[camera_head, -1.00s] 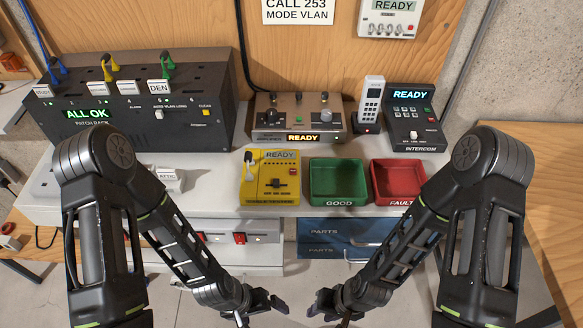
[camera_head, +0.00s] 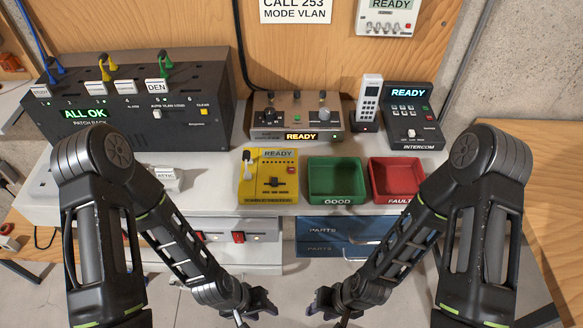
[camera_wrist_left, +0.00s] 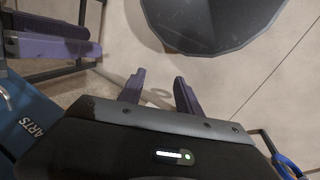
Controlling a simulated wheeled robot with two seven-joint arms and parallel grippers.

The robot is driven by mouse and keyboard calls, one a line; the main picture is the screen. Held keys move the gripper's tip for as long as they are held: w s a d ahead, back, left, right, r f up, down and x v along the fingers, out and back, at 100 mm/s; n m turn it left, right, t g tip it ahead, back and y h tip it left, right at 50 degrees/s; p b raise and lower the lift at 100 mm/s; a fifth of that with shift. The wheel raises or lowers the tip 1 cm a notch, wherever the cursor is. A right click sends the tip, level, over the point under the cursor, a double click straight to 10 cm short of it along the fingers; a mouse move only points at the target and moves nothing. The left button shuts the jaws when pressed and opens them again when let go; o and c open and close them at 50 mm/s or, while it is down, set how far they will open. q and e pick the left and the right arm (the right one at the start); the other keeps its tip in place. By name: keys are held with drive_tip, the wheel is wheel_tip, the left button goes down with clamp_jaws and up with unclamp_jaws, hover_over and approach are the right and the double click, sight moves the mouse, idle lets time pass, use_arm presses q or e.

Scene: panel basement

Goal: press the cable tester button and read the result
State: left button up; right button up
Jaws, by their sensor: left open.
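The yellow cable tester (camera_head: 254,190) sits on the white bench, left of the green bin. Its display (camera_head: 279,154) reads READY. A small red button (camera_head: 290,170) is at its right side, a white lever (camera_head: 248,165) at its upper left and a dark slider (camera_head: 272,183) in its middle. My left gripper (camera_head: 262,304) is low in front of the bench, well apart from the tester. In the left wrist view its purple fingers (camera_wrist_left: 158,92) are spread with nothing between them. My right gripper (camera_head: 328,306) is opposite it, also low and empty, its fingers apart.
A green GOOD bin (camera_head: 338,202) and a red FAULT bin (camera_head: 399,202) stand right of the tester. Behind are a bench unit (camera_head: 262,104) reading READY, an intercom (camera_head: 410,135) and the patch rack (camera_head: 195,105). Blue PARTS drawers (camera_head: 318,232) are below the bench.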

use_arm(q)
clamp_jaws()
idle(0.8)
